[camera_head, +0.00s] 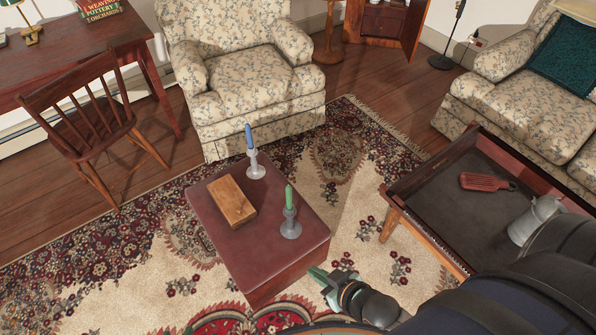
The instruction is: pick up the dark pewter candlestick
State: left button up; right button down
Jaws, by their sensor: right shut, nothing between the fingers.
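Two candlesticks stand upright on a dark red chest (230,250). The nearer candlestick (291,225) is darker grey pewter and holds a green candle (289,196). The farther candlestick (256,168) is paler and holds a blue candle (249,138). My right gripper (318,275) is shut and empty. In the picture it is below and to the right of the darker candlestick, by the chest's near right edge, apart from the candlestick. My left gripper is not in view.
A wooden box (232,200) lies left of the candlesticks on the chest. At right, a dark tray table (420,186) holds a red slotted object (486,182) and a pewter pitcher (537,218), near my right arm. An armchair (245,75) stands behind the chest.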

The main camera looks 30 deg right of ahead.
aim_at(291, 228)
jog(key=z, duration=0.65)
